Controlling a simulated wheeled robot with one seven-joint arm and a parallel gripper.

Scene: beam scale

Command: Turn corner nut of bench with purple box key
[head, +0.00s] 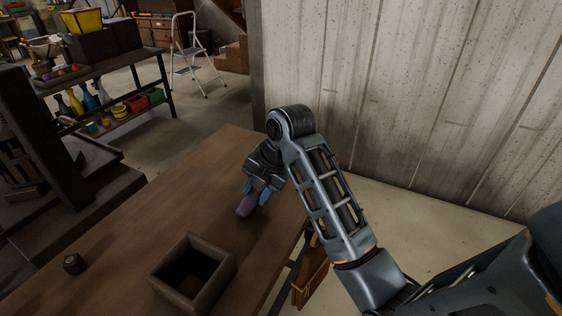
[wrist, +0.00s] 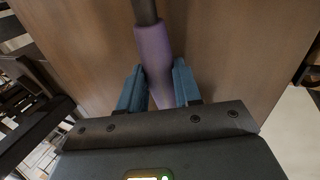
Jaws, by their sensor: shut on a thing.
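The purple box key (head: 246,206) is in my gripper (head: 256,194), over the right part of the wooden bench (head: 150,215). In the wrist view, the blue fingers of my gripper (wrist: 158,72) are shut on either side of the key's purple handle (wrist: 153,50). The key's dark shaft runs away from the gripper to the top edge, and its far end is out of view. A small dark block, seemingly the corner nut (head: 73,264), is on the bench at the left, well apart from the key. I cannot tell whether the key touches the bench top.
A concrete wall (head: 400,90) rises behind my arm. A dark post (head: 40,135) stands beyond the bench's left side. A shelf with bottles and bins (head: 120,125) is farther back.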

